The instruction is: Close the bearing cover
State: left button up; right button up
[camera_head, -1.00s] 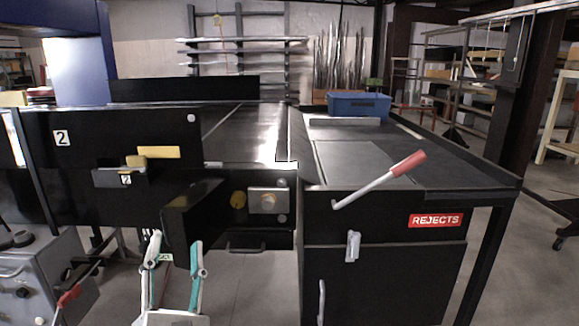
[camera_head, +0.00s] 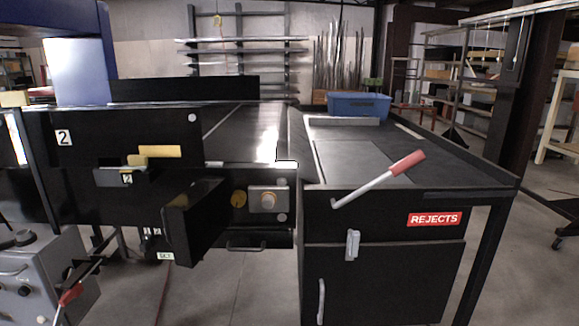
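A black hinged cover (camera_head: 193,228) stands swung out from the front of the black conveyor, left of centre. I take it to be the bearing cover, and it is open. To its right, a metal bearing block (camera_head: 268,200) with a round centre is exposed on the conveyor's front. Neither of my grippers shows in the head view.
A black rejects cabinet (camera_head: 385,280) with a red-handled lever (camera_head: 376,180) stands at right. A blue bin (camera_head: 359,105) sits on the bench behind. A grey machine (camera_head: 45,285) with another red-handled lever stands at lower left. The floor below the cover is clear.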

aim_at(194, 221)
jog(key=j+z, duration=0.15)
jog(key=j, duration=0.3)
jog(key=j+z, duration=0.15)
jog(key=j, duration=0.3)
jog(key=k+j+z, duration=0.15)
jog(key=j, duration=0.3)
jog(key=j+z, duration=0.1)
jog(key=j, duration=0.35)
jog(key=k+j+z, duration=0.15)
jog(key=j, duration=0.3)
jog(key=k+j+z, duration=0.15)
jog(key=j, duration=0.25)
jog(key=j+z, duration=0.15)
jog(key=j, duration=0.3)
jog(key=k, duration=0.05)
